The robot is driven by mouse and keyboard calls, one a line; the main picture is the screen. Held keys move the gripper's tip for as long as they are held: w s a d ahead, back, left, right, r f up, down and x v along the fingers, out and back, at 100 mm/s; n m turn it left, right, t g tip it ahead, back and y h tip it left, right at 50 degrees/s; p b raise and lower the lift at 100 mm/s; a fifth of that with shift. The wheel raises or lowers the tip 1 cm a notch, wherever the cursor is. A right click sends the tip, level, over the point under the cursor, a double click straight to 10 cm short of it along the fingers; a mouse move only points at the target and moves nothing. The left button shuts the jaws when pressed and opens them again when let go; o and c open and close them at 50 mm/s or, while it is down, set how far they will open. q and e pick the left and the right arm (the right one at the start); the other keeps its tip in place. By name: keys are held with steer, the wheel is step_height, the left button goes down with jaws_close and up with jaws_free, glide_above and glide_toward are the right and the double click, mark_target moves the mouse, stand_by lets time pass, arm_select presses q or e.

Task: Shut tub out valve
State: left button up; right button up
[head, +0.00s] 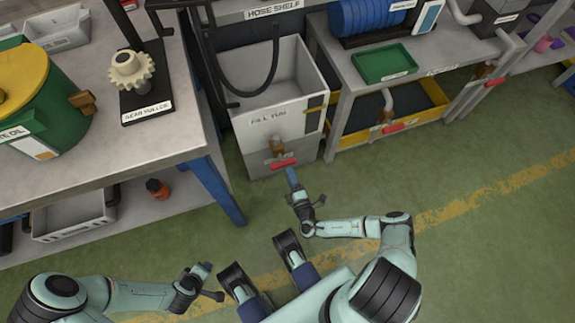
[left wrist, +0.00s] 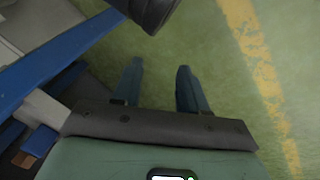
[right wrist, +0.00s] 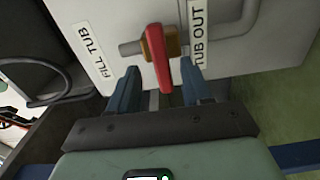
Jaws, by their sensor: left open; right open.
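The tub out valve has a red lever (right wrist: 158,62) on a brass body (right wrist: 174,42), on the front of the white fill tub (head: 270,110). In the head view the red lever (head: 284,164) lies across below the brass fitting. In the right wrist view a "TUB OUT" label (right wrist: 197,35) is beside it. My right gripper (right wrist: 158,85) is open, and the lever's end shows between its fingertips; I cannot tell whether they touch it. It also shows in the head view (head: 291,176). My left gripper (left wrist: 158,80) is open and empty over the green floor.
A workbench (head: 165,135) with a blue leg (head: 218,190) stands at the left, holding a gear puller (head: 132,75) and a green drum (head: 55,110). The floor in front is clear. A dark hose (head: 250,90) hangs into the tub.

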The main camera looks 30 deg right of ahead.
arm_select(q)
steer(key=shift+s+d+r+g+p, duration=0.15)
steer(key=shift+s+d+r+p, duration=0.15)
steer(key=shift+s, duration=0.35)
steer(key=shift+s+d+r+g+p, duration=0.2)
steer(key=shift+s+d+r, duration=0.15)
steer(key=shift+s, duration=0.25)
arm_select(e)
steer(key=v, duration=0.7)
arm_select(q)
steer(key=shift+r+h, duration=0.1)
steer(key=shift+h, duration=0.2)
arm_select(e)
steer(key=shift+r, duration=0.1)
